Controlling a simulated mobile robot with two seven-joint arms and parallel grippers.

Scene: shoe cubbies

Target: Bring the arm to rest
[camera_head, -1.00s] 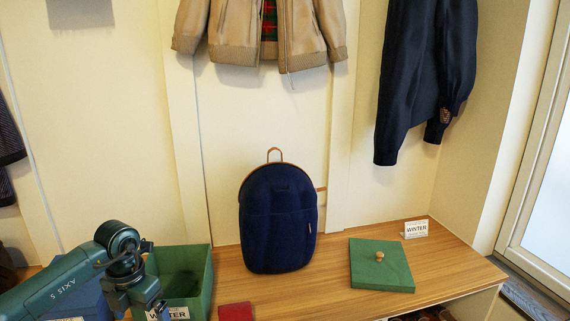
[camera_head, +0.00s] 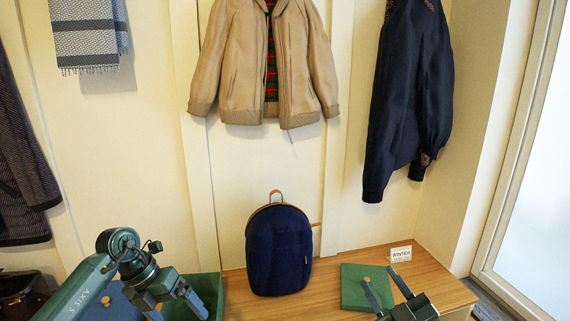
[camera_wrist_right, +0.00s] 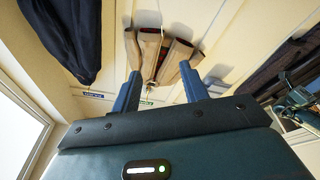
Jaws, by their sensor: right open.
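My right gripper (camera_head: 379,275) is at the lower right of the head view, its two fingers apart with nothing between them. It appears in front of the green lid, and the wrist view also shows its spread fingers (camera_wrist_right: 160,86) with the tan jacket beyond. My left gripper (camera_head: 176,299) is at the lower left, in front of the green box (camera_head: 207,289). I cannot tell whether its jaws are open.
A navy backpack (camera_head: 279,250) stands on the wooden bench (camera_head: 325,296). The green lid (camera_head: 352,289) and a WINTER card (camera_head: 401,254) are on its right. A tan jacket (camera_head: 228,65), a navy jacket (camera_head: 405,95) and a striped scarf (camera_head: 84,35) hang above.

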